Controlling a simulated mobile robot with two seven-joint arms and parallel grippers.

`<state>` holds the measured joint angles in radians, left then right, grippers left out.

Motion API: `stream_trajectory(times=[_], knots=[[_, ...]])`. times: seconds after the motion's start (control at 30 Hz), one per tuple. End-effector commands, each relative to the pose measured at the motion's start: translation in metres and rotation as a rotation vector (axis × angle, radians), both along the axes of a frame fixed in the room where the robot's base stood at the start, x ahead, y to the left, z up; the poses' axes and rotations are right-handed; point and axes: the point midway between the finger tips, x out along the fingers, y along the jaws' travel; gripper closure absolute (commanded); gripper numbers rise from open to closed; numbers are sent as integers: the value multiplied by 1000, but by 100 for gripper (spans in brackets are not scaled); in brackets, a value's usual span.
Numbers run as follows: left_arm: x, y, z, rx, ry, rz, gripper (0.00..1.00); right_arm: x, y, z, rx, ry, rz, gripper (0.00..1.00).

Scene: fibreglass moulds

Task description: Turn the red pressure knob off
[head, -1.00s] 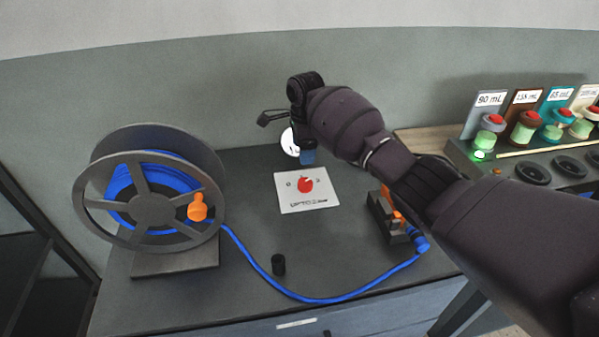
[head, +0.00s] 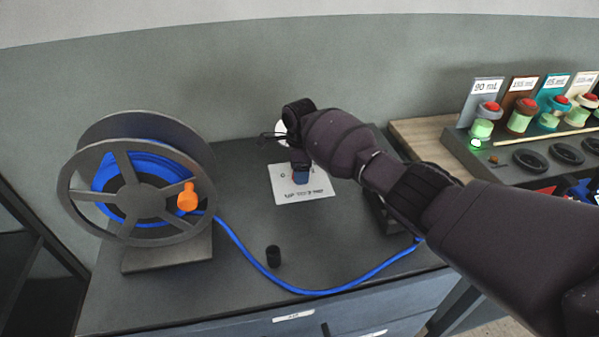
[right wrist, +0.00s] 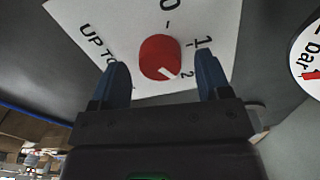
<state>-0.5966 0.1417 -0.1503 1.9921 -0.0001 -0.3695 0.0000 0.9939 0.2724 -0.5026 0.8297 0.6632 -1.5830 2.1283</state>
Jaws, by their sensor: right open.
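The red pressure knob (right wrist: 160,57) sits on a white plate (head: 313,193) on the dark bench. In the right wrist view the plate carries the marks 0, 1 and 2, and the knob's white pointer is towards the 2. My right gripper (head: 301,177) is over the plate and hides most of the knob in the head view. In the right wrist view my right gripper (right wrist: 162,82) is open, with one blue fingertip on each side of the knob. I cannot tell whether they touch it. My left gripper is not in view.
A reel (head: 140,190) with blue hose and an orange handle (head: 188,197) stands at left. The blue hose (head: 320,291) runs across the bench front. A small black cylinder (head: 273,256) stands near it. A round gauge (right wrist: 312,60) is beside the plate.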

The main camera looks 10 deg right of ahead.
Motion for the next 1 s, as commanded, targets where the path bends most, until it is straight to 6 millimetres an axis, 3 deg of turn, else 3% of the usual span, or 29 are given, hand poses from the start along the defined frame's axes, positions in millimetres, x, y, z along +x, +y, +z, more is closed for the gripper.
stream_trajectory(times=[0.13,0.43,0.77,1.0], knots=[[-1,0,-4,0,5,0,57,0,0,-9,0,1,0,30],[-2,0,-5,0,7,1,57,0,0,-9,1,-1,0,30],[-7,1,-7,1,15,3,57,0,0,-9,0,-1,0,78],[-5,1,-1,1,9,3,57,0,1,-8,1,-1,21,78]])
